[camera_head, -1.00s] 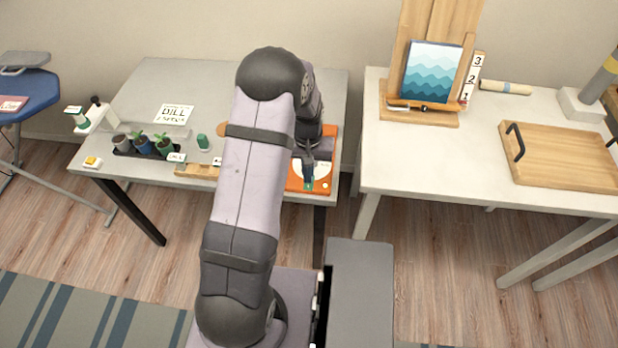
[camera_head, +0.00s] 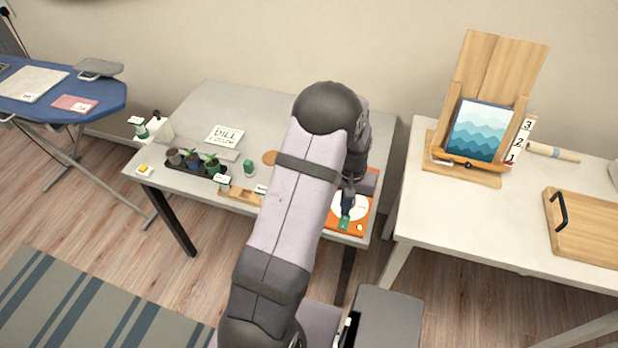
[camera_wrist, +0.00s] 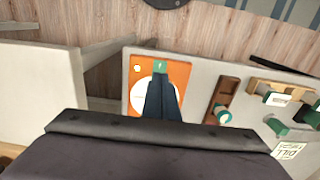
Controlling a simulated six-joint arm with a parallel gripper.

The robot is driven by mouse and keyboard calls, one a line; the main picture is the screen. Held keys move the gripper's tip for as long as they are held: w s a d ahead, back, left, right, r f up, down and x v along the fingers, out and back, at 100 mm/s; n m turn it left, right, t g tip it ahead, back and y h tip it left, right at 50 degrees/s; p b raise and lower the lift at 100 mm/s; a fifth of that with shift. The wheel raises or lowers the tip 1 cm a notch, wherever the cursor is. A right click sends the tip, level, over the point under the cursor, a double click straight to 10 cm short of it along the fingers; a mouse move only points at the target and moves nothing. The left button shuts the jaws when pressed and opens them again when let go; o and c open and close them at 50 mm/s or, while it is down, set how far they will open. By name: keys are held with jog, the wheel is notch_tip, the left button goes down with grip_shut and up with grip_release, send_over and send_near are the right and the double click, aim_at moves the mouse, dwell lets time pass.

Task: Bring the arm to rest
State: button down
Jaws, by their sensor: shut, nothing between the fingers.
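My gripper (camera_head: 347,203) is shut and empty, at the end of my bent arm, over the right end of the grey table (camera_head: 195,101). Its fingers point down above an orange board (camera_head: 333,220) with a white disc (camera_head: 359,207). In the wrist view my gripper (camera_wrist: 160,88) covers part of the white disc (camera_wrist: 139,97) on the orange board (camera_wrist: 181,72). A small green tag (camera_wrist: 160,67) shows just beyond the fingertips; I cannot tell whether they touch it.
Potted seedlings in a dark tray (camera_head: 192,171), a DILL card (camera_head: 225,135) and wooden pieces (camera_head: 238,194) are on the grey table. A white table (camera_head: 445,218) at right holds an easel (camera_head: 490,85) and a wooden board (camera_head: 590,230). A blue ironing board (camera_head: 105,100) stands left.

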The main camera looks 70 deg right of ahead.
jog(key=w+a+f+y, duration=0.1)
jog(key=w+a+y, duration=0.15)
jog(key=a, duration=1.15)
jog(key=w+a+r+n, duration=0.4)
jog(key=w+a+n, duration=0.2)
jog(key=a, duration=0.4)
jog(key=w+a+r+n+h, duration=0.1)
jog(key=w+a+r+n, duration=0.4)
jog(key=w+a, duration=0.4)
jog(key=w+a+r+n+h, duration=0.1)
jog(key=w+a+r+n, duration=0.4)
jog(key=a, duration=0.5)
jog(key=w+n, duration=0.2)
jog(key=w, duration=0.1)
jog(key=shift+w+a, duration=0.25)
jog(key=shift+a, duration=0.05)
